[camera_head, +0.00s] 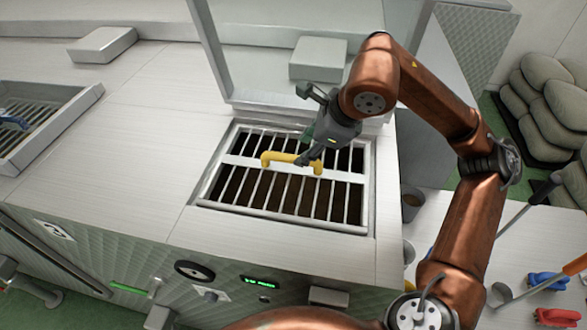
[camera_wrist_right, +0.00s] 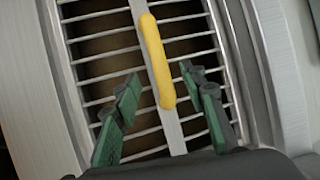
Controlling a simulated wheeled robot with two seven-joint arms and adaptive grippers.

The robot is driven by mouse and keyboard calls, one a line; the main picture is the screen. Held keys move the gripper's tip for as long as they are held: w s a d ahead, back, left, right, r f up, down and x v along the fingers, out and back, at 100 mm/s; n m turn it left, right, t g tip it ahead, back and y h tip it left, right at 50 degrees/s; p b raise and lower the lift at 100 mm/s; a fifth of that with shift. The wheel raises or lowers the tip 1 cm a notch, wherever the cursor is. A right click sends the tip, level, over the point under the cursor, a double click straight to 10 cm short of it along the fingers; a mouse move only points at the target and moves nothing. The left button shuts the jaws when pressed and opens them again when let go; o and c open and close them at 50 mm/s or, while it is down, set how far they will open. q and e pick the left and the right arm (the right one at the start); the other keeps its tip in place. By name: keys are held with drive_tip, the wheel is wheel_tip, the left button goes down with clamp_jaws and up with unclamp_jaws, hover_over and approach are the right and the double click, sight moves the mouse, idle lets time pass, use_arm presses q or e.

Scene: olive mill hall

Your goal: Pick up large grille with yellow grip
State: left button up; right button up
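The large grille (camera_head: 283,208) lies in its frame on the machine's top in the head view, with dark openings between its bars. Its yellow grip (camera_head: 287,158) stands up along the grille's crossbar. My right gripper (camera_head: 303,160) is over the grille, close to the right part of the grip. In the wrist view its two green-padded fingers (camera_wrist_right: 157,83) are spread on either side of the grip's lower end, with gaps to both sides. My left gripper is not in view.
A raised lid (camera_head: 265,60) stands behind the grille. A smaller grille with a blue grip (camera_head: 12,122) is at the left. Dark sacks (camera_head: 555,105) are stacked at the right. The top left of the grille is bare.

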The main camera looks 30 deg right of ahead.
sight(293, 157)
drive_tip(key=p+x, duration=0.1)
drive_tip(key=x, duration=0.5)
drive_tip(key=shift+w+a+f, duration=0.2)
drive_tip(key=shift+a+f, duration=0.05)
drive_tip(key=shift+c, duration=0.4)
clamp_jaws()
drive_tip(key=shift+r, duration=0.15)
